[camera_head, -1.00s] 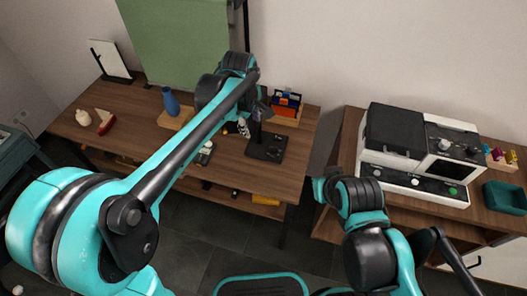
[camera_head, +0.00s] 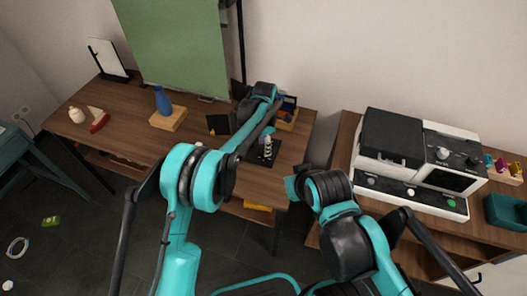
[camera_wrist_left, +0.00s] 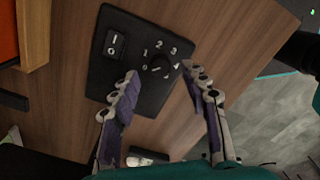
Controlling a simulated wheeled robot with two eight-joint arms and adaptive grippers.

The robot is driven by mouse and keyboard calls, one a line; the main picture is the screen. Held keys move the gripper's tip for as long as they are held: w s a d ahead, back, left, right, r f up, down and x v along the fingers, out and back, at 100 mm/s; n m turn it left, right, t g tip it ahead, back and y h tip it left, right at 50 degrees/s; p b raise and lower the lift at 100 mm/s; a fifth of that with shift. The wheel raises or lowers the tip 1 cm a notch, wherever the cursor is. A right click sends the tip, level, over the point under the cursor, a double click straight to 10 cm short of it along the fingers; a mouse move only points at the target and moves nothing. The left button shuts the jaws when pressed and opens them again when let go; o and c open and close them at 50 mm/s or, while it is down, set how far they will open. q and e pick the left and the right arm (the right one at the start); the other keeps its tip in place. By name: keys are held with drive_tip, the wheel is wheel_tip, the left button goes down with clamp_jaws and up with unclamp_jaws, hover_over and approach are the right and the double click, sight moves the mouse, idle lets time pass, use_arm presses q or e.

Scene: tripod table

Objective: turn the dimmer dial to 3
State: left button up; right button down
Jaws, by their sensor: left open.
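The dimmer dial (camera_wrist_left: 161,65) is a round black knob on a black panel (camera_wrist_left: 118,60) in the left wrist view. White numbers 0 to 4 run around the dial, with 3 at its upper right. I cannot tell surely where its pointer stands. A rocker switch (camera_wrist_left: 116,44) sits beside it on the panel. My left gripper (camera_wrist_left: 160,73) is open, its fingertips on either side of the dial in the picture; contact is not clear. In the head view, my left gripper (camera_head: 267,148) is over the panel (camera_head: 274,151) and hides the dial.
The panel lies on a wooden table (camera_head: 130,130) near an orange-and-dark organizer (camera_head: 287,108). A blue vase (camera_head: 162,100) on a wooden block, a green backdrop (camera_head: 180,50) and a black stand are farther left. A white-and-black machine (camera_head: 415,160) stands on the right-hand table.

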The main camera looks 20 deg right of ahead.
use_arm(q)
drive_tip(key=shift+f+b, duration=0.4)
drive_tip(key=shift+f, duration=1.25)
clamp_jaws()
